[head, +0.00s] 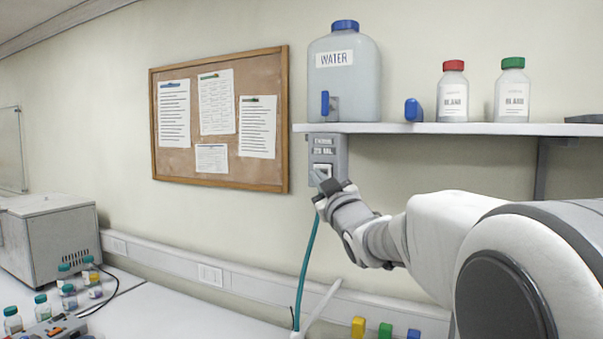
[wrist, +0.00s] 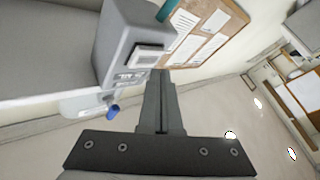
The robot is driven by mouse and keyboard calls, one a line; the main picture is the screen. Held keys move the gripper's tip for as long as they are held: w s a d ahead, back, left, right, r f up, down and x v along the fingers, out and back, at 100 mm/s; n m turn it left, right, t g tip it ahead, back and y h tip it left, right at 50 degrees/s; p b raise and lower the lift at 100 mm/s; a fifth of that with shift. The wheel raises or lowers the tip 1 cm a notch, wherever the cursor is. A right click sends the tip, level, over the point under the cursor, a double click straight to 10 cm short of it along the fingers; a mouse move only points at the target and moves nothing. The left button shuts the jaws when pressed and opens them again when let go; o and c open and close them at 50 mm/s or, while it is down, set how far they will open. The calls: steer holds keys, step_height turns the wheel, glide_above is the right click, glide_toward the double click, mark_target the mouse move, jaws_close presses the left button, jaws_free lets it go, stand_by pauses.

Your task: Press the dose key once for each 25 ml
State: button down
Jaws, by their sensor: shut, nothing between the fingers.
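A grey dosing unit (head: 341,152) is fixed under the wall shelf, with two small label plates on its front. A pale square key (head: 323,168) sits below the labels. The unit also shows in the wrist view (wrist: 122,35), with the framed pale key (wrist: 149,60) on its face. My gripper (head: 317,178) is shut and empty, its fingertips at the lower part of the key in the head view. In the wrist view the closed fingertips (wrist: 158,75) lie close beside the key. I cannot tell whether they touch it. The fingers partly cover the key in the head view.
The shelf (head: 450,128) holds a water jug (head: 343,85), a red-capped bottle (head: 453,95) and a green-capped bottle (head: 512,92). A teal hose (head: 305,270) hangs below my gripper. A cork board (head: 270,120) is left. Several small bottles stand on the bench at lower left.

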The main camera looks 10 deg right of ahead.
steer(key=shift+w, duration=0.1)
steer(key=shift+w+d, duration=0.25)
stand_by(0.3)
steer(key=shift+w+d, duration=0.35)
steer(key=shift+w, duration=0.05)
stand_by(0.8)
steer(key=shift+a+b, duration=0.1)
steer(key=shift+b, duration=0.25)
steer(key=shift+s+a+b, duration=0.5)
steer(key=shift+s+b, duration=0.2)
